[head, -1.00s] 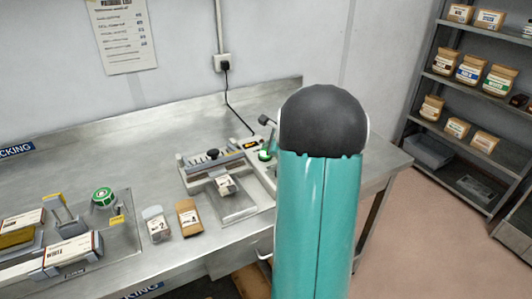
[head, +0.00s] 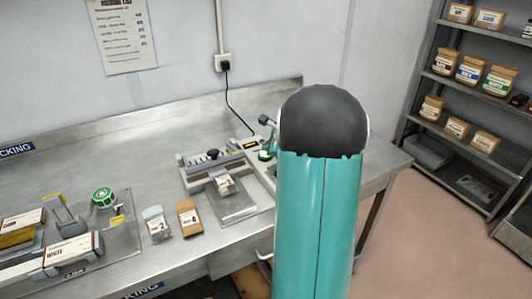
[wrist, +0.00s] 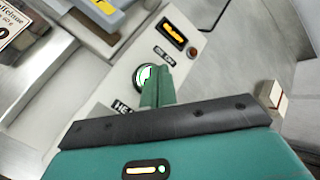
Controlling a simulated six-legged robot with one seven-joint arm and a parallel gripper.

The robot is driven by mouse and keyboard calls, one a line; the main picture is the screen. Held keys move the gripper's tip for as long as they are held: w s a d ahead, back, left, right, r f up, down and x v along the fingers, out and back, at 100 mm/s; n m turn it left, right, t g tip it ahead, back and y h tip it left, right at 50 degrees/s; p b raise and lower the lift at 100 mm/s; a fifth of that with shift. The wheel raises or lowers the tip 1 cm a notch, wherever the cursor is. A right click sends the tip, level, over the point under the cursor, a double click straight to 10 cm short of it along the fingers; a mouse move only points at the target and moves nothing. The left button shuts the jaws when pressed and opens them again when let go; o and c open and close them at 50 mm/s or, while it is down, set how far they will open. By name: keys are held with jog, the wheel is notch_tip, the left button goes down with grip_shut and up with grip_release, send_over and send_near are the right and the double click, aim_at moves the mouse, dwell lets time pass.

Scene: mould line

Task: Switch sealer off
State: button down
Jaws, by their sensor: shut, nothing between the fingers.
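The sealer (head: 212,172) stands on the steel bench in the head view, with a small pack (head: 224,184) at its front. The wrist view shows its pale control panel (wrist: 207,72) close up. On it are a black-framed amber-lit window (wrist: 171,35), a small red-orange lamp (wrist: 192,52) and a round dark-rimmed control (wrist: 142,76) with a white and green face. My gripper (wrist: 155,76) is shut and empty, its green fingertips over the right edge of the round control. I cannot tell whether they touch it. My arm hides the sealer's right end in the head view.
A green tape roll (head: 103,197) and boxes (head: 72,254) lie further left. A black cord runs to a wall socket (head: 222,62). The bench behind the sealer is clear.

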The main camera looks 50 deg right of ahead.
jog(key=shift+f, duration=0.1)
dwell(0.4)
jog(key=shift+f, duration=0.35)
jog(key=shift+r, duration=0.4)
dwell(0.3)
jog(key=shift+r, duration=3.05)
